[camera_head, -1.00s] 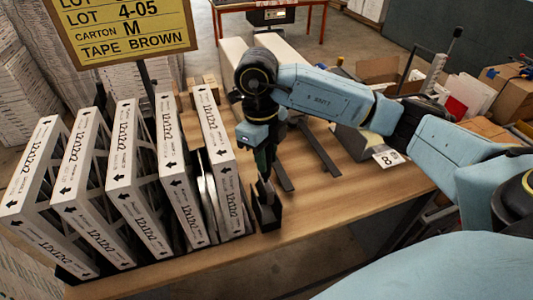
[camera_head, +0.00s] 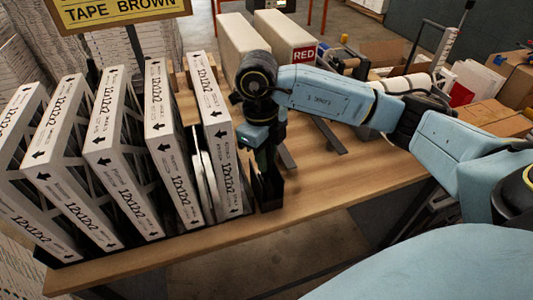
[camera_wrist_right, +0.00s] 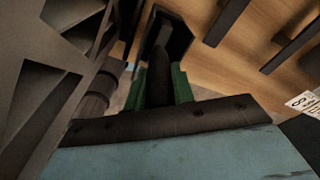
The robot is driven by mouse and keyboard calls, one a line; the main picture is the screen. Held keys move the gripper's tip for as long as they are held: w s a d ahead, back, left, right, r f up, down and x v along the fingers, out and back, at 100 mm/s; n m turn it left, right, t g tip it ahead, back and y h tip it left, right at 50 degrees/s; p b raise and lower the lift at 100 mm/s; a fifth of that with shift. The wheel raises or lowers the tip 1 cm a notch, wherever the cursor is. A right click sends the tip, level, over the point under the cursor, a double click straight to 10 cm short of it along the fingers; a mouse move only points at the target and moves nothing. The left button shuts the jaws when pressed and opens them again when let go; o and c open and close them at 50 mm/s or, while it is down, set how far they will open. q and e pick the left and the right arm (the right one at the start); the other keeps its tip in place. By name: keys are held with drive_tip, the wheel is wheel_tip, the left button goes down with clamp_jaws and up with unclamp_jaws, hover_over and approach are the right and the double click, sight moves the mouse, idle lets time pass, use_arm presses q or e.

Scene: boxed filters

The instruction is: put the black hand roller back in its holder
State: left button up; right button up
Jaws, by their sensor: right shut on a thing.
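My right gripper (camera_head: 264,158) points down over the black holder (camera_head: 268,192) at the table's front edge, just right of the last carton. It is shut on the black hand roller, whose dark handle (camera_wrist_right: 159,78) shows between the green fingers in the right wrist view. The lower end of the roller reaches down to or into the open black holder, which also shows in the wrist view (camera_wrist_right: 178,32). How deep the roller sits is hidden by the gripper and the holder's walls. My left gripper is not in view.
A row of upright white filter cartons (camera_head: 122,195) stands close left of the holder. Dark flat bars (camera_head: 328,134) lie on the wooden table (camera_head: 345,175) to the right. Cartons, one with a red label (camera_head: 303,53), stand behind. The table front right is clear.

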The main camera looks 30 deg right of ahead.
drive_tip(key=o, duration=1.1)
drive_tip(key=shift+c, duration=0.2)
drive_tip(key=r, duration=0.9)
drive_tip(key=w+r+p, duration=0.1)
drive_tip(key=r, duration=0.3)
drive_tip(key=shift+w+a+r, duration=0.1)
drive_tip(key=shift+a+r, duration=0.1)
drive_tip(key=shift+a, duration=0.05)
